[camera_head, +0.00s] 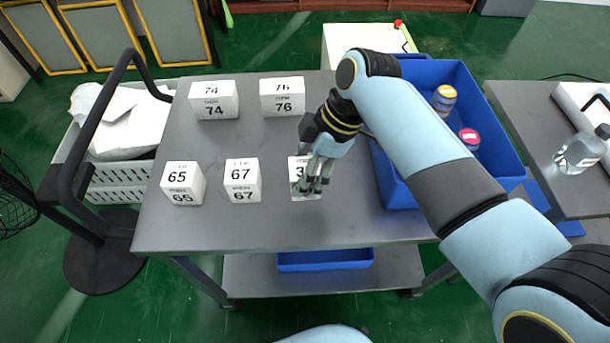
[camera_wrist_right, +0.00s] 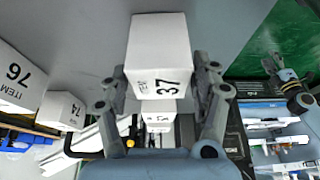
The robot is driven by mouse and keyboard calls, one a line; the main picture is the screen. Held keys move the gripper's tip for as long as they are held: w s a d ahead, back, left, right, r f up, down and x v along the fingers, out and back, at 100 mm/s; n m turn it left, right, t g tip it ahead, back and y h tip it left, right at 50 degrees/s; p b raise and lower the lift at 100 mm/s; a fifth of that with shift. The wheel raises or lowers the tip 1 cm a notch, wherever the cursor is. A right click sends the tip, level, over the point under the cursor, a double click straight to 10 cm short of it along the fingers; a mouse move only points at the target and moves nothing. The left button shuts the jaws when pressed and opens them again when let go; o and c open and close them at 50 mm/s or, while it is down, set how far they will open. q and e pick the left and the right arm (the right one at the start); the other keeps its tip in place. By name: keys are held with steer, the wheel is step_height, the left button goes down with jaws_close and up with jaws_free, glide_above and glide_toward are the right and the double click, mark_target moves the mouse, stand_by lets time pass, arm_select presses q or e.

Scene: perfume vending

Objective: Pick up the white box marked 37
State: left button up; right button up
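The white box marked 37 (camera_wrist_right: 157,50) stands on the grey table. In the head view its front (camera_head: 297,188) is partly hidden by my right gripper, and only the 3 is readable. My right gripper (camera_head: 318,182) reaches down over this box. In the right wrist view the right gripper's fingers (camera_wrist_right: 160,85) stand on either side of the box, close to its sides. They look open around it, with narrow gaps. My left gripper is outside the head view. What seems to be it (camera_wrist_right: 277,66) shows small at the right of the right wrist view, its finger state unclear.
White boxes 67 (camera_head: 242,180) and 65 (camera_head: 183,183) stand to the left; 74 (camera_head: 214,100) and 76 (camera_head: 283,97) stand behind. A blue bin (camera_head: 505,135) with bottles is on the right. A white basket (camera_head: 112,181) is beyond the table's left edge.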

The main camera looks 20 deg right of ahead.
steer(key=c, duration=0.8)
steer(key=shift+r, duration=0.1)
